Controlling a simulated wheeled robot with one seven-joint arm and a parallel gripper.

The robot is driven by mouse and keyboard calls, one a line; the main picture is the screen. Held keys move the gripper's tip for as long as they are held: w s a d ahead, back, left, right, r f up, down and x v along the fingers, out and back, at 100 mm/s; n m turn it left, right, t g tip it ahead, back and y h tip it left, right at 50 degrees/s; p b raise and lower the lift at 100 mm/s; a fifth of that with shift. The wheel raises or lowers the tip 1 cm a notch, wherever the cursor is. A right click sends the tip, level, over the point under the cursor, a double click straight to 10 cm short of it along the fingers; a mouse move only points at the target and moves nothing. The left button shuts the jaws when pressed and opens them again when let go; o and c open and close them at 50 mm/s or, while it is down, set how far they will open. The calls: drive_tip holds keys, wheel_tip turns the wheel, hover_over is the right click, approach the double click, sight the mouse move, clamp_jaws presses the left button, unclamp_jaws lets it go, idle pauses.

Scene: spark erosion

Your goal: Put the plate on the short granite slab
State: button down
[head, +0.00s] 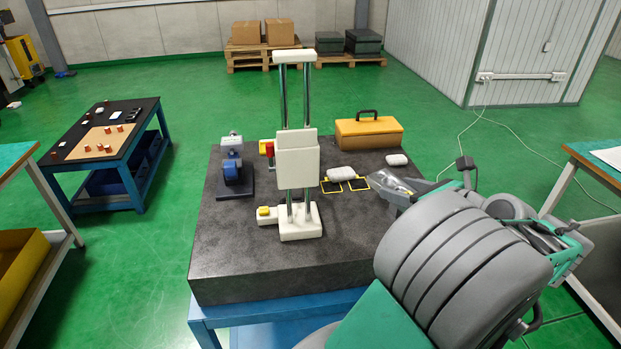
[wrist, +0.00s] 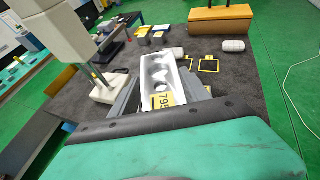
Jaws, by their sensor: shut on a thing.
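My gripper (head: 392,190) is shut on a shiny metallic plate (head: 398,183), held over the right part of a thick dark granite slab (head: 235,255). In the wrist view the plate (wrist: 157,68) sits between my gripper's fingers (wrist: 160,100); it is silvery white with dark hollows and a yellow numbered label. Its underside is hidden, and I cannot tell its exact height over the slab. The slab rests on a blue stand and also shows in the wrist view (wrist: 235,95).
A white column stand (head: 298,165) rises mid-slab. A blue device (head: 232,165), a yellow toolbox (head: 368,132), white rounded pieces (head: 340,172) and yellow square outlines (head: 358,184) are also on the slab. Its front area is bare. A dark-topped table (head: 110,130) stands left.

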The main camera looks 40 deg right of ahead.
drive_tip(key=x, duration=0.3)
drive_tip(key=a+x, duration=0.1)
drive_tip(key=x, duration=0.2)
drive_tip(key=a+x, duration=0.1)
drive_tip(key=x, duration=0.2)
drive_tip(key=shift+w+a, duration=0.1)
hover_over(350, 211)
drive_tip(key=s, duration=0.1)
wheel_tip(350, 211, down, 5)
drive_tip(key=shift+s+r, duration=0.1)
drive_tip(key=shift+w+a+f, duration=0.1)
drive_tip(key=shift+w+f, duration=0.3)
drive_tip(key=shift+f, duration=0.9)
drive_tip(key=shift+w+f, duration=0.15)
drive_tip(key=shift+f, duration=0.85)
drive_tip(key=c, duration=0.5)
unclamp_jaws()
drive_tip(key=shift+f, duration=0.1)
drive_tip(key=v, duration=1.2)
drive_tip(key=shift+b, duration=0.3)
